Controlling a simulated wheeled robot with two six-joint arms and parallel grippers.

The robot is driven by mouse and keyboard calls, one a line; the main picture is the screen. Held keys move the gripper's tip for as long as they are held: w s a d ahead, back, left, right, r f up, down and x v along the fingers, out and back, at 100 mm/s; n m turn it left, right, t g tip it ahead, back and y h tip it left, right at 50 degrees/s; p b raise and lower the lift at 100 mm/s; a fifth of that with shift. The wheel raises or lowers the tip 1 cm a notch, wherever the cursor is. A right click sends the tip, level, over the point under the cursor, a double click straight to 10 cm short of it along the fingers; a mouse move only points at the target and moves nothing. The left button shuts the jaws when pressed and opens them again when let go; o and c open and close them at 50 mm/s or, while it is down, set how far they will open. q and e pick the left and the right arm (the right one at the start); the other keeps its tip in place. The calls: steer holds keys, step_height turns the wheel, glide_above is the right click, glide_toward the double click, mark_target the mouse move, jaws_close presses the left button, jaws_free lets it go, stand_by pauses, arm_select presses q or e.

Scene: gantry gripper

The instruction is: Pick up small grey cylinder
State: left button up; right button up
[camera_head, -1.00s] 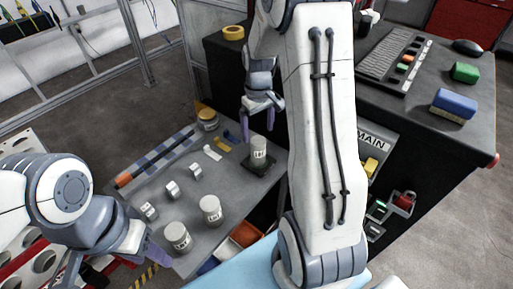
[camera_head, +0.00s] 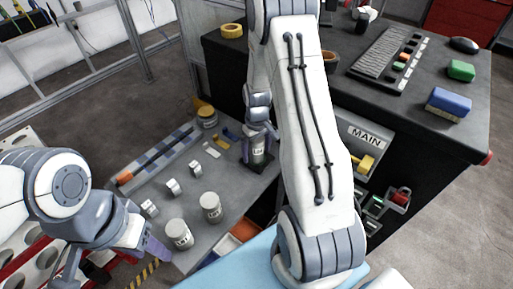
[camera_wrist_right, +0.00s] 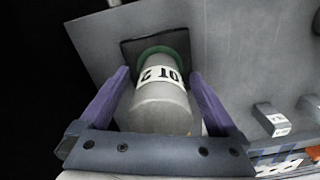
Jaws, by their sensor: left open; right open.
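A grey cylinder (camera_head: 258,155) with a white label stands upright on a dark square pad (camera_head: 259,167) near the right edge of the grey table. My right gripper (camera_head: 258,145) is open around it from above. In the right wrist view the cylinder (camera_wrist_right: 160,105) sits between the two purple fingers (camera_wrist_right: 162,100), with the label facing the camera and a green ring at its far end. A gap shows beside the fingers. My left gripper (camera_head: 120,268) is open and empty at the table's front left, away from the cylinder.
Two similar labelled cylinders, one (camera_head: 210,208) and another (camera_head: 179,235), stand nearer the front. Small metal blocks (camera_head: 173,187) lie on the table's left part. A dark workbench (camera_head: 405,125) stands to the right.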

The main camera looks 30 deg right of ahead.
steer(key=shift+c, duration=0.4)
jaws_close()
steer(key=shift+r, duration=0.15)
